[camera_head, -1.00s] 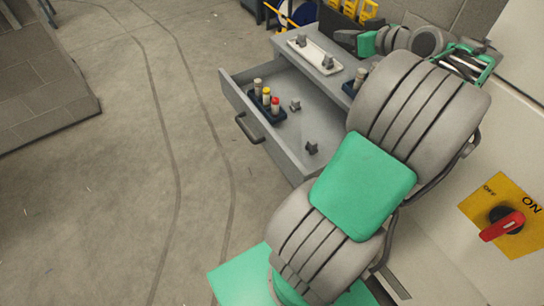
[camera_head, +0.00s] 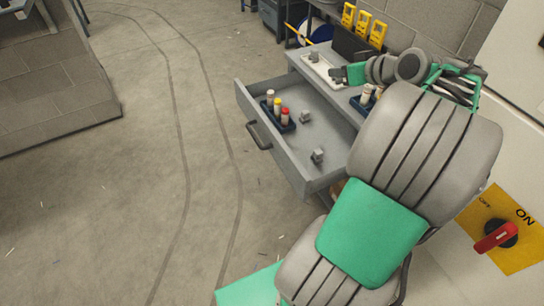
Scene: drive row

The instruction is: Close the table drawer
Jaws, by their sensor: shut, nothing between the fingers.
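The table drawer (camera_head: 262,108) is grey and stands pulled out to the left of the grey table (camera_head: 300,52). Its dark handle (camera_head: 258,136) is on the left-facing front. In the drawer are a dark blue rack (camera_head: 283,126) with several capped vials and two small grey blocks, one of them near the front corner (camera_head: 317,156). My gripper (camera_head: 337,75) is dark and shut with nothing in it. It is over the tabletop by the white tray, to the right of the drawer and apart from the handle. My arm hides the table's right part.
On the tabletop are a white tray (camera_head: 318,66) with a grey block and a second rack of vials (camera_head: 366,96). A red switch (camera_head: 496,237) on a yellow plate is at the right. Yellow devices (camera_head: 362,22) stand at the back. The floor left of the drawer is clear.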

